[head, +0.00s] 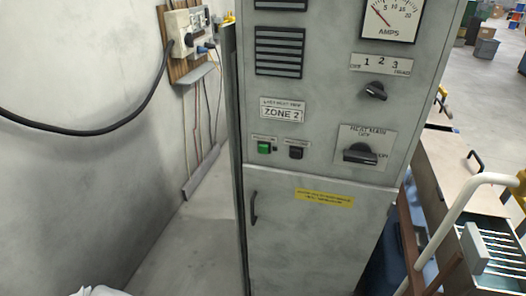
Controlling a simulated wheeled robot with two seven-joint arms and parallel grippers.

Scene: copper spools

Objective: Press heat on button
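A grey control cabinet (325,120) stands in the middle of the head view. A small green square button (264,148) sits on its front below the "ZONE 2" plate, with a small label above it. A black square button (296,153) sits just to its right, also under a small label. Both labels are too small to read surely. A black rotary knob (361,153) is farther right on a plate that seems to read "HEAT MAIN". Neither of my grippers can be made out in the view, and nothing touches the buttons.
A smaller knob (375,91) and an amps gauge (392,17) are higher up. The cabinet's lower door has a handle (254,207). A wall socket box (193,32) with cables is at the left. A cart's white rail (466,205) is at the right.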

